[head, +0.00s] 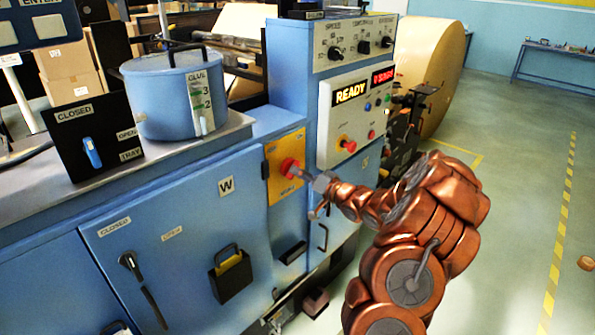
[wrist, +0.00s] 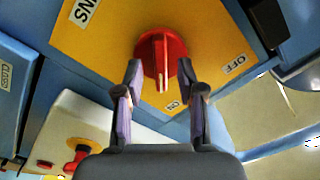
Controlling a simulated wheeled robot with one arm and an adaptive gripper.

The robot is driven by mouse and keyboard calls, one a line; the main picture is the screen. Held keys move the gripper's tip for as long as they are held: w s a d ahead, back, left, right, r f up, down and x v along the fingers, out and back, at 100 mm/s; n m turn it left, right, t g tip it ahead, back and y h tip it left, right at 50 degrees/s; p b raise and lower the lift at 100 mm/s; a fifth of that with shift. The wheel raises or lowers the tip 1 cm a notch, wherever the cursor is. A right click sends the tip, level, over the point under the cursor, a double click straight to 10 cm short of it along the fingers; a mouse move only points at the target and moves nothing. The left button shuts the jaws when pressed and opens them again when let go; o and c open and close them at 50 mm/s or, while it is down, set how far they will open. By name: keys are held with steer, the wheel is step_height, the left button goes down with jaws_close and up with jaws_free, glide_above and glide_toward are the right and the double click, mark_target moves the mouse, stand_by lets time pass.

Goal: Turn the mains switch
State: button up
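The red mains switch (head: 288,168) sits on a yellow plate (head: 283,190) on the blue machine's front. In the wrist view the switch (wrist: 163,45) is a round red knob with a raised grip bar and a pale line on it. The bar points down in the picture, towards the ON label (wrist: 174,105); the OFF label (wrist: 234,64) is to the right. My gripper (wrist: 160,72) is open, with one finger on each side of the bar. Gaps show between the fingers and the bar. In the head view my gripper (head: 306,176) is right at the switch, its fingertips partly unclear.
A lit READY display (head: 350,93) and a red-knobbed panel (head: 345,145) are above right of the switch. A blue glue pot (head: 165,95) and a black CLOSED/OPEN switch box (head: 110,160) stand on the machine top.

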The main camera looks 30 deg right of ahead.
steer(key=shift+w+a, duration=0.2)
steer(key=shift+w, duration=0.4)
steer(key=shift+c, duration=0.4)
jaws_close()
